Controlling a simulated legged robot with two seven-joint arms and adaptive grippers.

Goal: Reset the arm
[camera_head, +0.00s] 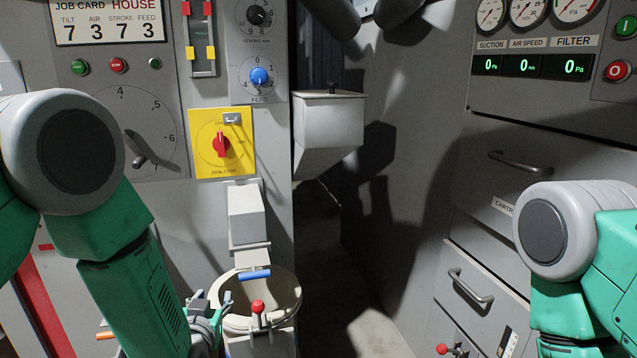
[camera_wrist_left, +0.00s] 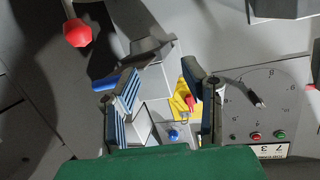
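My left arm enters the head view from the left and reaches down. Its left gripper (camera_head: 210,322) is low in the picture, partly hidden by the forearm, left of a cream round bin (camera_head: 290,292). In the left wrist view the gripper (camera_wrist_left: 162,72) has its two padded fingers apart, with nothing seen held between them. A blue bar (camera_head: 254,275) sits below a grey chute (camera_head: 245,215); the bar also shows in the wrist view (camera_wrist_left: 104,84) beside one finger. A red-knobbed lever (camera_head: 257,306) stands before the bin. My right arm shows at the right edge; its gripper is out of view.
A yellow isolator panel (camera_head: 222,143) with a red switch is on the machine front, below a blue feed knob (camera_head: 259,76). A grey hopper (camera_head: 328,130) juts out mid-picture. Drawers with handles (camera_head: 470,287) stand at right. The floor between (camera_head: 350,290) looks clear.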

